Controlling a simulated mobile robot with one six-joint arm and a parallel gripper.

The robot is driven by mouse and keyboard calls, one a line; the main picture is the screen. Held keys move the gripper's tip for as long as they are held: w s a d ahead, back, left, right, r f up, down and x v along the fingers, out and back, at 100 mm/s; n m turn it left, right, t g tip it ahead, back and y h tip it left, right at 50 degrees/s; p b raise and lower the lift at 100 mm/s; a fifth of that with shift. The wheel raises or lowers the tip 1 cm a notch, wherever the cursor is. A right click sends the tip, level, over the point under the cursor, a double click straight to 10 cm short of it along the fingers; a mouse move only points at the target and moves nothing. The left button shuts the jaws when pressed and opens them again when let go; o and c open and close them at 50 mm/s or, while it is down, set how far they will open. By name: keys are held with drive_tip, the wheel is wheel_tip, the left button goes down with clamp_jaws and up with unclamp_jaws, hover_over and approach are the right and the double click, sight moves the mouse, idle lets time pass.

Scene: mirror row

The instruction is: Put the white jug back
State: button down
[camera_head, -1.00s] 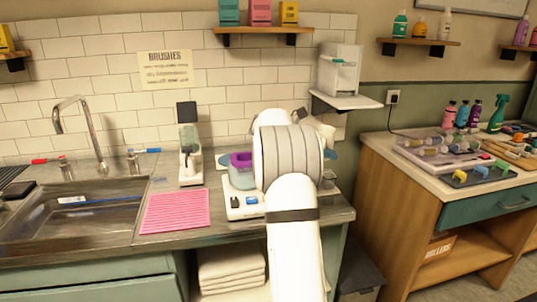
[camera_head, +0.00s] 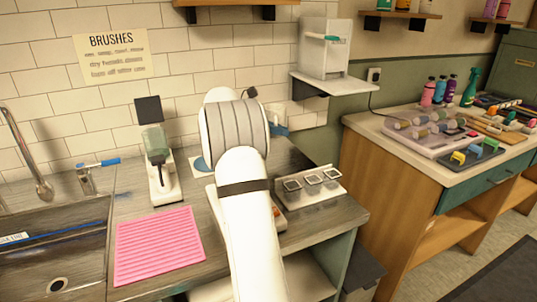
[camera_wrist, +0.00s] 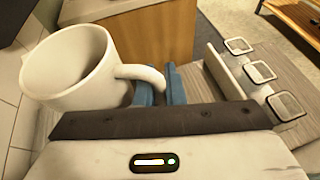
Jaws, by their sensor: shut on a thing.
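The white jug (camera_wrist: 65,72) is large at the left of the wrist view, its open mouth facing up and toward the camera. Its handle reaches right to the blue fingers of my gripper (camera_wrist: 160,88), which are shut on it. The jug is raised in front of the counter side. In the head view, my arm hides most of my gripper and the jug; only a small pale and blue part shows beyond the arm. I cannot see the inside bottom of the jug.
A holder with three square frames (camera_head: 312,182) sits at the counter's right end. A pink ribbed mat (camera_head: 158,245), a white dispenser stand (camera_head: 162,175) and the sink (camera_head: 50,255) lie left. A wall shelf (camera_head: 335,84) bears a white machine (camera_head: 325,48). A gap separates the right-hand bench (camera_head: 400,150).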

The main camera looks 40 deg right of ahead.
drive_tip(key=f, duration=0.3)
drive_tip(key=shift+w+a+f+b, duration=0.2)
drive_tip(key=shift+w+f+b, duration=0.1)
drive_tip(key=shift+f, duration=0.1)
wheel_tip(320, 180, down, 5)
drive_tip(key=shift+r+b, duration=0.2)
drive_tip(key=shift+b, duration=0.3)
drive_tip(key=shift+a, duration=0.1)
drive_tip(key=c, duration=1.5)
unclamp_jaws()
drive_tip(key=shift+w+a+r, duration=0.1)
drive_tip(key=shift+a+r, duration=0.05)
drive_tip(key=shift+r, duration=0.05)
drive_tip(key=p+v, duration=0.1)
drive_tip(key=v, duration=0.6)
drive_tip(key=shift+a, duration=0.1)
